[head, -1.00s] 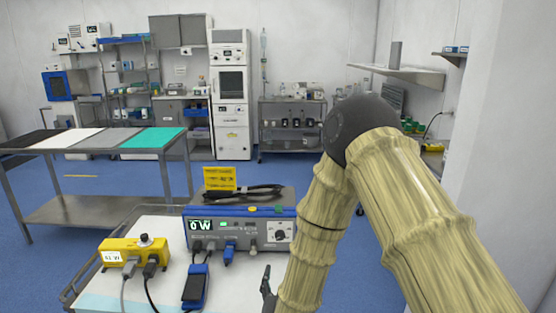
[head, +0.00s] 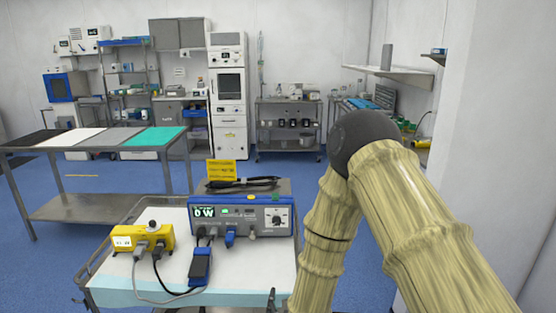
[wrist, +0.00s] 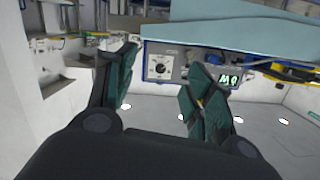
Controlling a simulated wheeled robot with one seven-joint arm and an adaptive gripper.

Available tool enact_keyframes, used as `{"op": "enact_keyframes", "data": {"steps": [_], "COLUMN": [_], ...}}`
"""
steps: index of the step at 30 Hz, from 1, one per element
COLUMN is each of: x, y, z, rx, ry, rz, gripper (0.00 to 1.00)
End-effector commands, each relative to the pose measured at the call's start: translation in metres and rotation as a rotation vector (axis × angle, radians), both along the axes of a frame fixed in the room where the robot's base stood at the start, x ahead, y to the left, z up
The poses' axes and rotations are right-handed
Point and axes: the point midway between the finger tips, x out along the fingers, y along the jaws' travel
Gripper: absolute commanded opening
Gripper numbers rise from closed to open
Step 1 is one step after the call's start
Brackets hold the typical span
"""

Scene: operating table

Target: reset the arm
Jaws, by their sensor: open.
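My arm, in a pale ribbed cover with a dark elbow joint, reaches down the right side of the head view. My gripper (wrist: 163,88) shows in the wrist view with its two dark green-padded fingers spread apart and nothing between them. In the head view only a dark fingertip shows at the bottom edge; the rest is hidden or out of frame. The gripper is near the front right corner of the white-topped cart (head: 122,277). The wrist view is upside down and shows the blue and grey power unit beyond the fingers.
The cart carries the power unit (head: 240,216) reading 0 W, a yellow box (head: 143,238) and a blue pedal (head: 200,266) with cables. A long steel table (head: 90,207) stands at the left. A white wall (head: 500,130) is close on the right. Blue floor is open behind the cart.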

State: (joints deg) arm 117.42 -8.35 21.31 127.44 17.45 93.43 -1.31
Motion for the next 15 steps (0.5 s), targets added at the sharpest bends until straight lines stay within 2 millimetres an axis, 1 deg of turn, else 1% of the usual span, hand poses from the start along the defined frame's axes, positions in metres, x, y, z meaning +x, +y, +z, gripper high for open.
{"op": "enact_keyframes", "data": {"steps": [5,8,11,12,14,15], "x": [-0.018,-0.033,-0.058,-0.071,-0.094,-0.11], "y": [-0.021,-0.035,-0.055,-0.064,-0.079,-0.089], "z": [-0.039,-0.065,-0.099,-0.115,-0.137,-0.152], "rx": [-0.02,-0.033,-0.05,-0.056,-0.067,-0.073], "ry": [0.128,0.22,0.346,0.407,0.5,0.563], "rz": [0.016,0.027,0.039,0.046,0.053,0.059], "gripper": [0.53,0.53,0.53,0.53,0.53,0.53]}}
